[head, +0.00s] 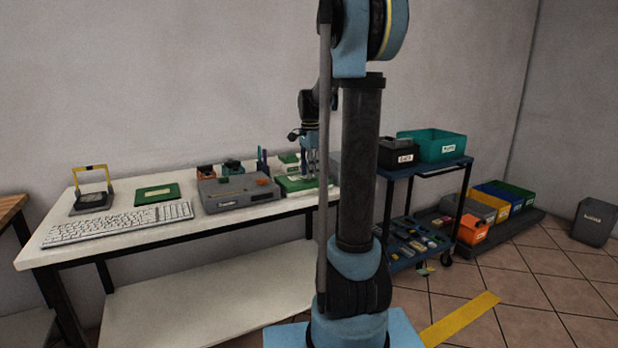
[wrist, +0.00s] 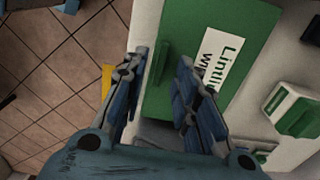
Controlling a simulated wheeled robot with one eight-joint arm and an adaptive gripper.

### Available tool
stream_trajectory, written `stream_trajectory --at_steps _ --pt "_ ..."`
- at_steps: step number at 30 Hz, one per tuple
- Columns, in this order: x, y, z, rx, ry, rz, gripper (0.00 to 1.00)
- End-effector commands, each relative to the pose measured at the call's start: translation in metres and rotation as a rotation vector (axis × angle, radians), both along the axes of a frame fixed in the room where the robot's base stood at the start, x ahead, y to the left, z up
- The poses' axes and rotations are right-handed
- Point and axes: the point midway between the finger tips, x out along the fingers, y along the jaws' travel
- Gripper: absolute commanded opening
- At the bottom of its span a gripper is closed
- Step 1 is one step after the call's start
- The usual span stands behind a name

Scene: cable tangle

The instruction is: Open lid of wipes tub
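The wipes tub has a green lid (wrist: 205,20) with a white label reading "Lintfr… Wip…", partly cut off. The lid looks shut. A raised green bar (wrist: 165,50) stands on it, between my fingers in the wrist view. My gripper (wrist: 160,64) is open, one finger to each side of the bar; contact cannot be told. In the head view my gripper (head: 311,163) points down over the green tub (head: 292,186) at the right end of the white table. The arm hides part of that area.
A grey box (head: 238,190) stands just left of the tub on the white table (head: 150,238). A smaller green and white box (wrist: 293,110) is close by. A keyboard (head: 120,222) and green pad (head: 157,193) lie further left. A blue cart (head: 425,168) with bins stands right.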

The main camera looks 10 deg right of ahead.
Motion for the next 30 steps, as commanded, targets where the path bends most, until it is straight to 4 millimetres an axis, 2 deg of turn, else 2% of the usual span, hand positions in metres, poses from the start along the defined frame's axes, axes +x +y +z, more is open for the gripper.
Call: stream_trajectory --at_steps 6,17,18,21,30 --pt "0.0 0.0 -0.018 0.0 0.0 0.0 0.28" --pt "0.0 0.0 -0.021 0.0 0.0 0.0 0.28" --pt "0.0 0.0 -0.021 0.0 0.0 0.0 0.18" --pt "0.0 0.0 -0.021 0.0 0.0 0.0 0.0" --pt "0.001 0.0 -0.02 0.0 -0.001 0.0 0.0"
